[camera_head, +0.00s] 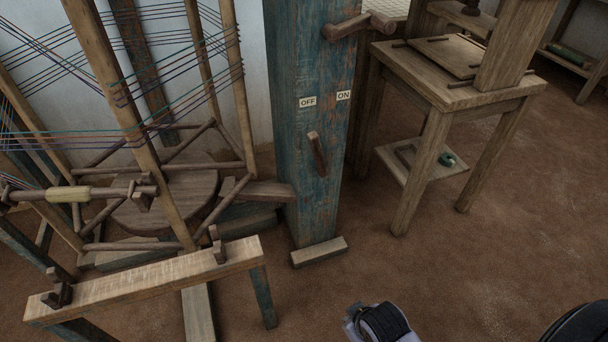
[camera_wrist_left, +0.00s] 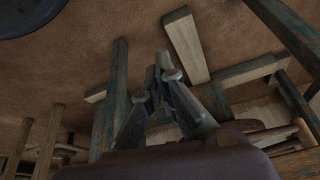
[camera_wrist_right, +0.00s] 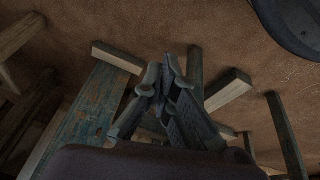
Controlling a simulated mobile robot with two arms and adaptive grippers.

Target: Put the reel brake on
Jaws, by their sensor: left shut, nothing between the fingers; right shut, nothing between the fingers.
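The brake lever (camera_head: 317,154) is a short wooden bar on the front of a worn blue post (camera_head: 315,210). It is tilted, with its upper end leaning left toward the OFF label (camera_head: 307,102). The ON label (camera_head: 344,95) is to the upper right of it. The reel (camera_head: 165,190), a wooden frame wound with coloured threads, stands left of the post. My left gripper (camera_wrist_left: 164,68) is shut and empty in the left wrist view. My right gripper (camera_wrist_right: 163,75) is shut and empty in the right wrist view. Neither gripper's fingers show in the head view, and neither touches the lever.
A wooden peg handle (camera_head: 358,25) sticks out high on the post. A low wooden bench rail (camera_head: 150,283) stands in front of the reel. A wooden table (camera_head: 450,95) with a lower shelf stands to the right.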

